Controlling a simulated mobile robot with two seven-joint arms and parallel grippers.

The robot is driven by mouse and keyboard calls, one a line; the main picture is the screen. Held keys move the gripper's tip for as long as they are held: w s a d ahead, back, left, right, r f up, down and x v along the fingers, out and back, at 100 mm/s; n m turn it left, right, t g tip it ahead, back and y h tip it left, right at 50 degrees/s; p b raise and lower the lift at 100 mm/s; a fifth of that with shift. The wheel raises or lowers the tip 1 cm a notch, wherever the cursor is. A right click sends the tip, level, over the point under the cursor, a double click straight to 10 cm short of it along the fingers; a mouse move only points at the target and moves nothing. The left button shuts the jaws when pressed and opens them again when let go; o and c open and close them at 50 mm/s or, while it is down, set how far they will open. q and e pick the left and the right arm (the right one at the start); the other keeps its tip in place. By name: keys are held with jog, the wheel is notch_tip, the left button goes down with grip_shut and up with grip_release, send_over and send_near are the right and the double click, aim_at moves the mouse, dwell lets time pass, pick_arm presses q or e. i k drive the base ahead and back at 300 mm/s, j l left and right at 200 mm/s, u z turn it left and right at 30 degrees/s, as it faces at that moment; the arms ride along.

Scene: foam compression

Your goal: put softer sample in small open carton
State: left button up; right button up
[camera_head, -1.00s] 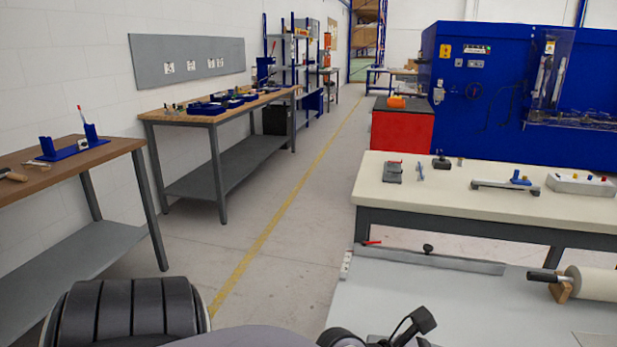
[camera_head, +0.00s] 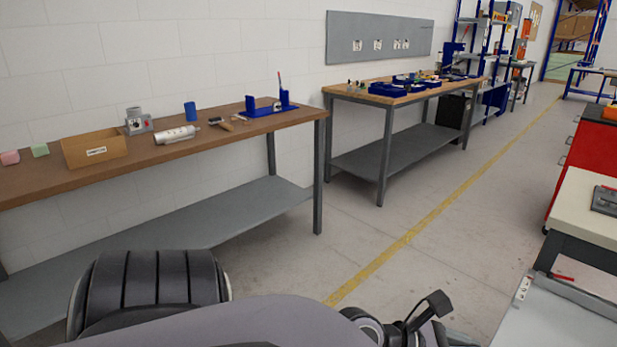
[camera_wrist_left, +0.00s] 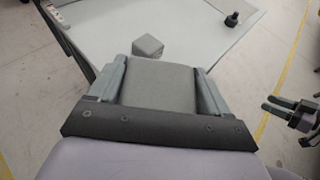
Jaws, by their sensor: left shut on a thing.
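My left gripper (camera_wrist_left: 158,85) is shut on a grey block (camera_wrist_left: 160,82) with a flat face, seen between its two fingers in the left wrist view. A small grey cube (camera_wrist_left: 148,46) shows just beyond the fingertips; whether it touches the held block is unclear. A brown open carton (camera_head: 95,150) with a white label stands on the wooden bench at the left of the head view, well away from me. Its inside is mostly hidden. My right gripper (camera_wrist_left: 272,104) shows two dark fingers apart, with nothing between them. Softness cannot be told by sight.
On the wooden bench (camera_head: 220,136), a pink block (camera_head: 9,158) and a green block (camera_head: 39,150) lie left of the carton. Open floor (camera_head: 400,250) lies ahead.

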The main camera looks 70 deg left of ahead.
aim_at(98, 157)
jog(key=u, duration=2.2)
jog(key=i+j+u, duration=0.45)
jog(key=i+j, duration=0.15)
jog(key=i, duration=0.3)
jog(key=i+j, duration=0.1)
jog(key=i, duration=0.35)
